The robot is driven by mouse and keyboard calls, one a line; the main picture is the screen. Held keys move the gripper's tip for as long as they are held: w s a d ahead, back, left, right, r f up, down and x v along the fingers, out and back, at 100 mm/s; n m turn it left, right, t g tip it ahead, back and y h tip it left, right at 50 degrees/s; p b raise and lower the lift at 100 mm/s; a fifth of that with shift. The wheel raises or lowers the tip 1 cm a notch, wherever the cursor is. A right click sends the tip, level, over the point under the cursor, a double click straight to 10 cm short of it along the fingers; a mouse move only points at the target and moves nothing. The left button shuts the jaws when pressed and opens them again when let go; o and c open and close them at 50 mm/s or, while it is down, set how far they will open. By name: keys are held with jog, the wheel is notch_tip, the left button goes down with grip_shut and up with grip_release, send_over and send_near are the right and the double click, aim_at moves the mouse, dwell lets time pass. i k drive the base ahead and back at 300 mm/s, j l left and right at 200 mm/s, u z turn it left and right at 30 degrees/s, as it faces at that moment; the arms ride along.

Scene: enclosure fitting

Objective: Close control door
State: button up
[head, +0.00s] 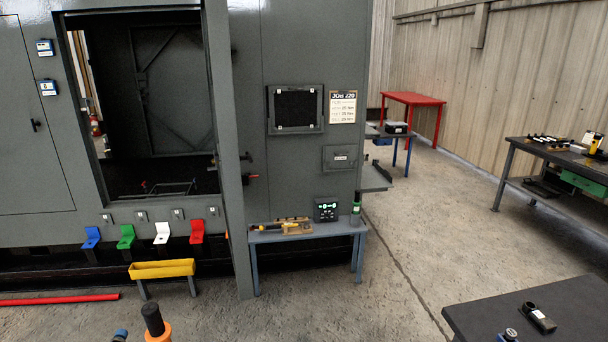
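A tall grey enclosure (250,60) fills the left and middle of the head view. On its right part is a framed square (295,108) with a dark inside and small white corner pieces. Below and right of it is a small grey panel (340,158) with a label, which looks flush with the wall. A large opening at left shows a dark interior with a grey panel (172,90) inside. At the far left a tall door (30,120) with a black handle looks shut. I cannot tell which of these is the control door. My gripper is not in view.
A low grey bench (308,228) with tools stands against the enclosure. A yellow tray (162,268) and a red bar (60,299) are low at left. A dark table (570,300) is at bottom right. An orange and black object (156,322) is at bottom. Floor at centre right is clear.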

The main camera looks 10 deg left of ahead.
aim_at(214, 13)
jog(key=i+u, duration=0.2)
jog(key=i, duration=0.25)
jog(key=i+u, duration=0.2)
jog(key=i, duration=0.2)
jog(key=i+l+u, duration=0.25)
jog(key=i, duration=0.15)
jog(key=i+l+u, duration=0.2)
jog(key=i, duration=0.25)
jog(key=i+l+u, duration=0.65)
jog(key=k+j+u, duration=0.2)
jog(key=i+j, duration=0.05)
jog(key=i, duration=0.05)
